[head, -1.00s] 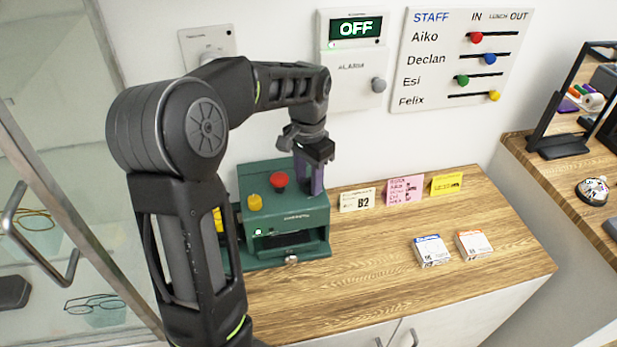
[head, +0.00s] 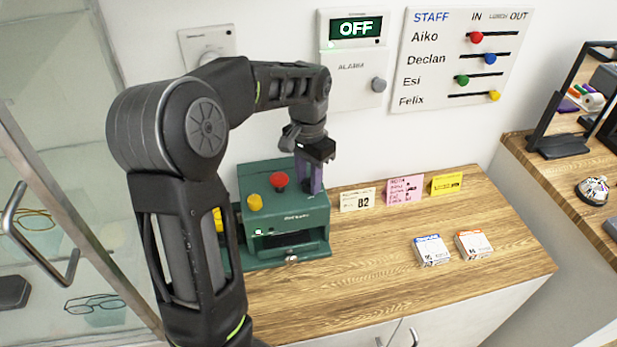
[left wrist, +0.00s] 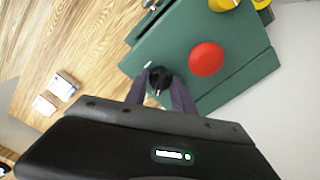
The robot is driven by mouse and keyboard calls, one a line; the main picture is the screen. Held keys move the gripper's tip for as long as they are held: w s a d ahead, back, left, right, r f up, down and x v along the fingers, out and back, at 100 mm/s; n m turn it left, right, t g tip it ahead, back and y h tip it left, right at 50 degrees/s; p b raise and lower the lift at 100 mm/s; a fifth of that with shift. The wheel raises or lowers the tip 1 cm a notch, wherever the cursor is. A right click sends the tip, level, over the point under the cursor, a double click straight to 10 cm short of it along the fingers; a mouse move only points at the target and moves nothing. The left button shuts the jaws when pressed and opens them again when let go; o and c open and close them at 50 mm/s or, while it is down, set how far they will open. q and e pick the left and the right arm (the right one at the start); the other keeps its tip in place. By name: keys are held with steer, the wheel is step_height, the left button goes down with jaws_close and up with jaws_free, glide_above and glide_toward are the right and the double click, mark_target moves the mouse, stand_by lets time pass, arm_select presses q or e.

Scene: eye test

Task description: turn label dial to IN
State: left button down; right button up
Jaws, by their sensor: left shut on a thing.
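The green label machine (head: 258,213) stands on the wooden counter against the wall. It has a red button (head: 279,181) and a yellow button (head: 254,202) on top. A black dial (left wrist: 160,79) with a small pale mark shows in the left wrist view, beside the red button. My left gripper (head: 311,186) points down at the machine's right side, its purple fingers shut on the dial. My right gripper is not in view.
Three cards (head: 405,190) stand along the back of the counter, and two small boxes (head: 432,250) lie toward its right. An alarm panel (head: 353,85) reading OFF and a staff board (head: 462,58) hang on the wall. A glass-fronted cabinet (head: 60,150) is at the left.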

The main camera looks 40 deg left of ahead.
arm_select(q)
steer(key=n, duration=1)
steer(key=shift+n, duration=0.3)
stand_by(0.4)
steer(key=c, duration=1.1)
jaws_free()
steer(key=shift+o, duration=0.2)
